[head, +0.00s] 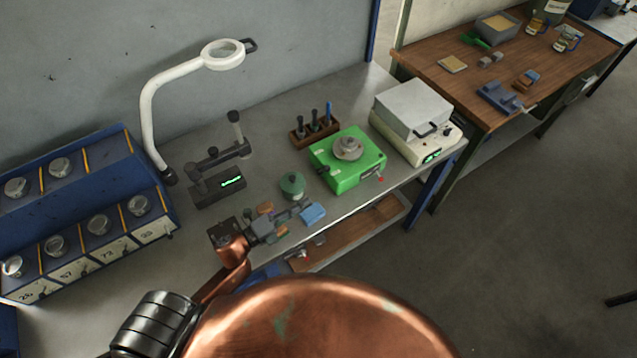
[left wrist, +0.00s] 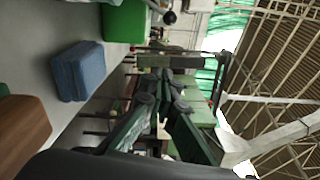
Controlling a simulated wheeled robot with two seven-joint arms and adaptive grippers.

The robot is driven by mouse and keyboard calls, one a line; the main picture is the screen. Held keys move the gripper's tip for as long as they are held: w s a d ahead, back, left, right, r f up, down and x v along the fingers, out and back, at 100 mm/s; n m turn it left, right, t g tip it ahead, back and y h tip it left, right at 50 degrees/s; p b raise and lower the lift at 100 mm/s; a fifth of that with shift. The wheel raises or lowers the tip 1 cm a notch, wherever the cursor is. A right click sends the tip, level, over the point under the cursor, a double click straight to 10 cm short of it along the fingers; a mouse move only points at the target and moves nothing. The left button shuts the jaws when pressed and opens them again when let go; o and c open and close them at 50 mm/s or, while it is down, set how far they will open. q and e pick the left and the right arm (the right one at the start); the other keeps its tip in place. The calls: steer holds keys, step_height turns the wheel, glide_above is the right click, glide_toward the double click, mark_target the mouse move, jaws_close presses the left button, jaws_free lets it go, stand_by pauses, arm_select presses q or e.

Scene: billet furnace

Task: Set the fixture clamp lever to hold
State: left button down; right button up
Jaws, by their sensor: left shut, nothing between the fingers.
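A bright green box fixture (head: 345,172) stands on the grey bench with a round grey piece (head: 348,148) on top. A small lever with a red tip (head: 380,179) sticks out at its front right side; which setting it is in is too small to tell. The green box also shows at the top of the left wrist view (left wrist: 125,20). My left gripper (head: 300,211) is shut and empty, low over the bench's front edge, left of the fixture and apart from it. Its fingers also show in the left wrist view (left wrist: 165,85). My right gripper is not in view.
A blue block (head: 312,214) lies close to my left fingertips, with brown blocks beside it. A black display stand (head: 218,185) is left.

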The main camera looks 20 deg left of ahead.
arm_select(q)
steer(key=p+x, duration=0.1)
steer(key=x, duration=0.6)
steer(key=w, duration=0.1)
steer(key=w+p, duration=0.1)
steer(key=w, duration=0.1)
steer(key=w+a, duration=0.1)
steer(key=w, duration=0.1)
steer(key=shift+r+p, duration=0.35)
steer(key=shift+p, duration=0.05)
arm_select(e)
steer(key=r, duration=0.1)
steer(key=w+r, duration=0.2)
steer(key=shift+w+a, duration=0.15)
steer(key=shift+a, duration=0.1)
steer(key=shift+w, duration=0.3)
